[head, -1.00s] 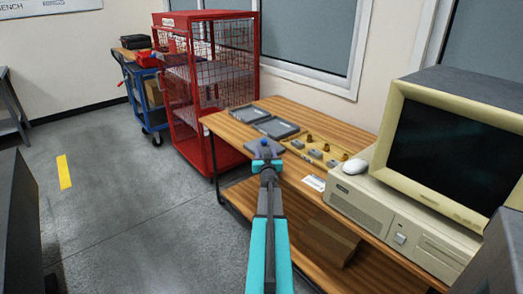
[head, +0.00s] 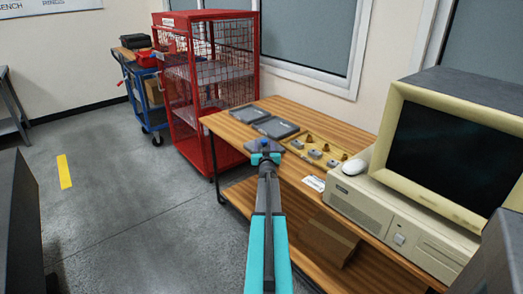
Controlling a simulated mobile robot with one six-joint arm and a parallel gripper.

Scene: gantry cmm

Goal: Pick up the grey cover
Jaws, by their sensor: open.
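The grey cover (head: 252,148) appears to be the flat grey plate with a small blue knob on top, lying near the left front edge of the wooden table (head: 345,118). My gripper (head: 265,155), with teal parts, reaches in from the front and is open. Its fingertips are at or just in front of the knob and hide part of the plate. I cannot tell whether they touch it. Nothing is seen held in the gripper.
Two flat grey trays (head: 277,128) lie behind the plate. A wooden tray (head: 293,145) with several grey and brass parts is to the right. A red cage (head: 210,90) is at left.

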